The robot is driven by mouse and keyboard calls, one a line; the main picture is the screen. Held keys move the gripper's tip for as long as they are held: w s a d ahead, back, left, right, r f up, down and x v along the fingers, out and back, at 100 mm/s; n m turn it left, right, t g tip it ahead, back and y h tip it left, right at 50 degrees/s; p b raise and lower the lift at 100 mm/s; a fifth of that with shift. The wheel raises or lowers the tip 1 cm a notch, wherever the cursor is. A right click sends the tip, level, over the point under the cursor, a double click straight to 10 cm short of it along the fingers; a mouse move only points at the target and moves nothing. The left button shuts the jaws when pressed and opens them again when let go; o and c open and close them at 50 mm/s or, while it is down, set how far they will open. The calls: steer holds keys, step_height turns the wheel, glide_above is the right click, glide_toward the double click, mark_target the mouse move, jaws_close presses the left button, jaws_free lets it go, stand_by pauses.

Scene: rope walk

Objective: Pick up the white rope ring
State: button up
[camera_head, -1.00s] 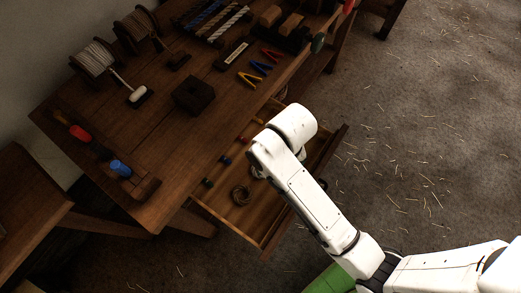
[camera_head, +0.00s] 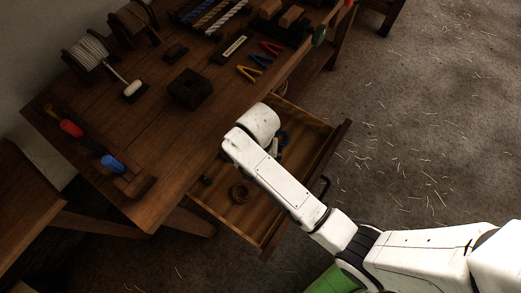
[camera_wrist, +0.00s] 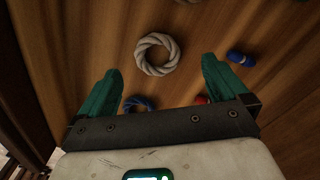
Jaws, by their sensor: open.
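In the wrist view, a pale, whitish twisted rope ring (camera_wrist: 158,70) lies flat on the wooden drawer floor. My gripper (camera_wrist: 160,66) is open above it, with its two green fingers apart and the ring in view between and just beyond their tips. Nothing is held. Part of another pale ring (camera_wrist: 187,1) is cut off at the top edge. In the head view, my arm's white end is over the open drawer (camera_head: 262,235) and hides the fingers and part of the drawer.
A blue ring (camera_wrist: 128,104), a red piece (camera_wrist: 202,99) and a blue piece (camera_wrist: 240,58) lie near the fingers. The drawer walls surround this space. The workbench (camera_head: 175,130) above holds spools, a mallet and tools. The floor at right is clear except for straw.

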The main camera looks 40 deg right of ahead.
steer(key=shift+d+f, duration=0.15)
steer(key=shift+f, duration=1)
steer(key=shift+d+f, duration=0.15)
steer(key=shift+f, duration=1)
steer(key=c, duration=1.1)
step_height(320, 180, up, 10)
steer(key=p, duration=0.1)
steer(key=shift+r+p, duration=0.15)
steer(key=shift+p, duration=0.15)
